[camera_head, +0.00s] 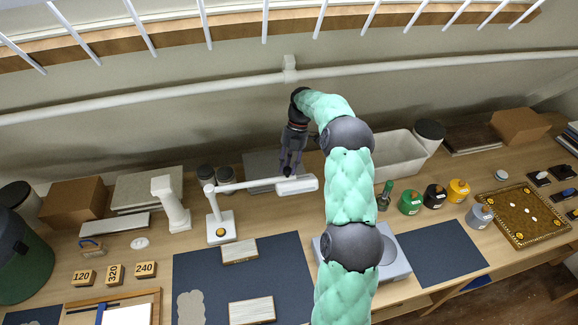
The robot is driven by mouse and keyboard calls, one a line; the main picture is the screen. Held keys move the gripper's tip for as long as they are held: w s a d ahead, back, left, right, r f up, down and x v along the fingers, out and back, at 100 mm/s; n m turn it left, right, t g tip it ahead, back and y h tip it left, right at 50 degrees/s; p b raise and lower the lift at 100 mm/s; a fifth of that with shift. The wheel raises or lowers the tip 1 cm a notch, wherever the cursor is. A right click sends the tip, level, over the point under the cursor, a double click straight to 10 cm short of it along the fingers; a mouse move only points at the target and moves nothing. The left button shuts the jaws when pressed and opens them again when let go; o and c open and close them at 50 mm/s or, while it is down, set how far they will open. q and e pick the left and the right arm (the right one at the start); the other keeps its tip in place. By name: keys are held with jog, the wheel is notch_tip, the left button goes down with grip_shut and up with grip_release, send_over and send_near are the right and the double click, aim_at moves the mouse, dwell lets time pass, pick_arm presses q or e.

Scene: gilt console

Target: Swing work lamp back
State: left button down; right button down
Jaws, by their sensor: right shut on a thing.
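The white work lamp (297,185) stands on a square base at the left-centre of the bench. Its post rises from the base, and its arm reaches right to the long white lamp head. My right gripper (289,173) comes down from above and behind the lamp. Its dark fingers are shut on the lamp at the inner end of the head, where it meets the arm. The exact contact is small and partly hidden by the fingers. My left gripper is not in view.
A dark blue mat (205,275) with pale blocks lies in front of the lamp. A white column (172,205) and dark jars (206,174) stand left of and behind it. A white bin (396,152) and coloured pots (410,201) stand to the right, beyond my arm.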

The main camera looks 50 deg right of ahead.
jog(key=shift+w, duration=0.25)
jog(key=c, duration=0.9)
grip_release()
jog(key=shift+w, duration=0.1)
jog(key=shift+c, duration=0.2)
jog(key=shift+d+r, duration=0.1)
jog(key=v, duration=0.7)
